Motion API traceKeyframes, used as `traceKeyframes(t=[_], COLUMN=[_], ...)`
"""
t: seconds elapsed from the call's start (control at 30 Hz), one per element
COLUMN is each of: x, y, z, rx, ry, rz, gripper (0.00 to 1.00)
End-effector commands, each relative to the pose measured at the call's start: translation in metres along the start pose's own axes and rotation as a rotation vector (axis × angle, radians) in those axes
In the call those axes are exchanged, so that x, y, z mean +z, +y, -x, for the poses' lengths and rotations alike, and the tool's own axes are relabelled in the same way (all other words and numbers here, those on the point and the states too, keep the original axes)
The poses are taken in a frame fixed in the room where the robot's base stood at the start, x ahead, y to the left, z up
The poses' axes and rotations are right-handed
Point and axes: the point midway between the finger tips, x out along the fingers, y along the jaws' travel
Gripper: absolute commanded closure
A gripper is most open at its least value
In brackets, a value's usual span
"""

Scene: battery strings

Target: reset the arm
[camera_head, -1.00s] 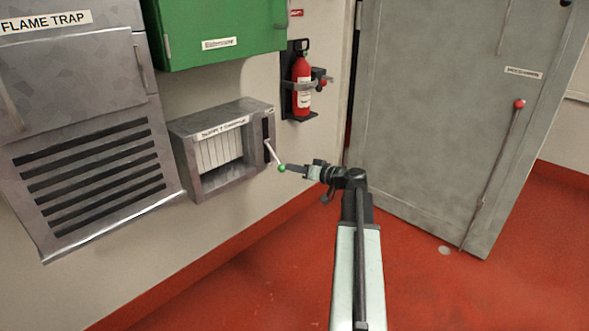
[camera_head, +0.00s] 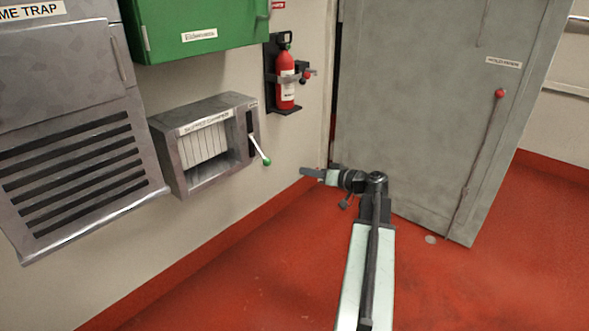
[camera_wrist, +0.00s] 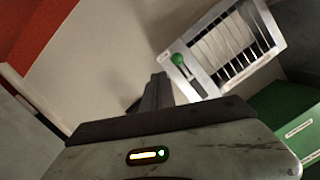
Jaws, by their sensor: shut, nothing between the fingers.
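My gripper (camera_head: 308,172) is shut and empty at the end of my arm in the head view. It points left toward the wall and is apart from the damper lever. The lever (camera_head: 259,150) has a green knob and slants down to the right on the damper box (camera_head: 215,186). In the wrist view, my shut gripper (camera_wrist: 157,85) shows dark in the middle, with the green knob (camera_wrist: 178,60) beyond it to the right.
A flame trap cabinet (camera_head: 60,80) with a slotted grille is at left. A green cabinet (camera_head: 195,25) hangs above the damper box. A red extinguisher (camera_head: 286,88) is on the wall. A grey door (camera_head: 420,110) stands at right.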

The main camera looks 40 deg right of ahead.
Motion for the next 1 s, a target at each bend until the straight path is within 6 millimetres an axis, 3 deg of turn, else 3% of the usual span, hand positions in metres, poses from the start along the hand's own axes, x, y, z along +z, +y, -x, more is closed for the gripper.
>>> traceKeyframes(t=[0.43, 0.53, 0.67, 0.8, 0.9, 1.0], x=[0.004, 0.014, 0.056, 0.126, 0.173, 0.204], y=[0.0, -0.021, -0.088, -0.183, -0.243, -0.285], z=[0.005, -0.015, -0.068, -0.113, -0.122, -0.118], rx=[-0.002, -0.021, -0.057, -0.037, 0.04, 0.143], ry=[-0.002, -0.07, -0.302, -0.654, -0.891, -1.06], rz=[0.0, -0.014, -0.055, -0.079, -0.061, -0.02], gripper=[1.0, 1.0, 1.0, 1.0, 1.0, 1.0])
